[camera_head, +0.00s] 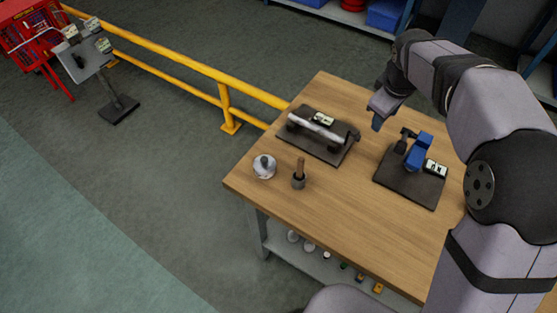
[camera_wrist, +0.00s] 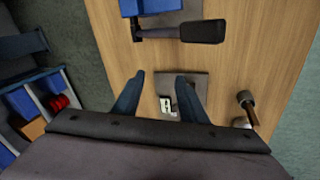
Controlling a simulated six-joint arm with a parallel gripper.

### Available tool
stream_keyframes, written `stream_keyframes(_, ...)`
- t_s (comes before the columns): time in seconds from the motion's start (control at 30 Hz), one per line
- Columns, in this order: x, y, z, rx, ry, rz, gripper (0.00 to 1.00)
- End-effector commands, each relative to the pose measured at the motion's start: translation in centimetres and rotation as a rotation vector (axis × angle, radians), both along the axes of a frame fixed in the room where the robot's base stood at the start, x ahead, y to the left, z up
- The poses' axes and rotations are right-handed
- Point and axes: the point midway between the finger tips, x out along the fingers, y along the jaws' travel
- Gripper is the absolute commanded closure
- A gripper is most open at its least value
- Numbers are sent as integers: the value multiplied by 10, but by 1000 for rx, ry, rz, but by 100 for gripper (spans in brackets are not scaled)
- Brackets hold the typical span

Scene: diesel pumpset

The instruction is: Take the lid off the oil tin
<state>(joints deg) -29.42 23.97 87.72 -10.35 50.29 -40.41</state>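A small round whitish tin (camera_head: 264,167) with a dark knob on top stands near the left corner of the wooden table; it looks like the oil tin, its lid seemingly on. In the wrist view a whitish edge of it (camera_wrist: 240,123) shows at the lower right, partly hidden behind a wooden-handled tool. My gripper (camera_head: 377,118) hangs above the far part of the table, well to the right of the tin and apart from it. In the wrist view my gripper (camera_wrist: 160,76) has its two blue fingers spread wide, with nothing between them.
The wooden-handled tool (camera_head: 299,178) stands in a dark cup beside the tin. A dark plate with a grey bar (camera_head: 318,130) lies behind them. A blue lever device (camera_head: 418,152) stands on another plate at right. A yellow rail (camera_head: 190,62) runs behind the table. The front tabletop is clear.

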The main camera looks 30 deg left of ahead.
Motion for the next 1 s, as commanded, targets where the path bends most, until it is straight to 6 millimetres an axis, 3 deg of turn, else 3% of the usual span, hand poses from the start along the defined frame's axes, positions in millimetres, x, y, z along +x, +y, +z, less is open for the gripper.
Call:
stream_keyframes(0.03,-9,31,-5,-37,29,138,61)
stream_keyframes(0.2,-54,121,-24,-160,119,645,61)
stream_keyframes(0.4,-121,199,-45,-256,196,1176,61)
stream_keyframes(0.5,-148,222,-53,-282,218,1366,61)
stream_keyframes(0.63,-172,239,-59,-300,236,1522,61)
stream_keyframes(1.0,-181,244,-70,-307,246,1590,61)
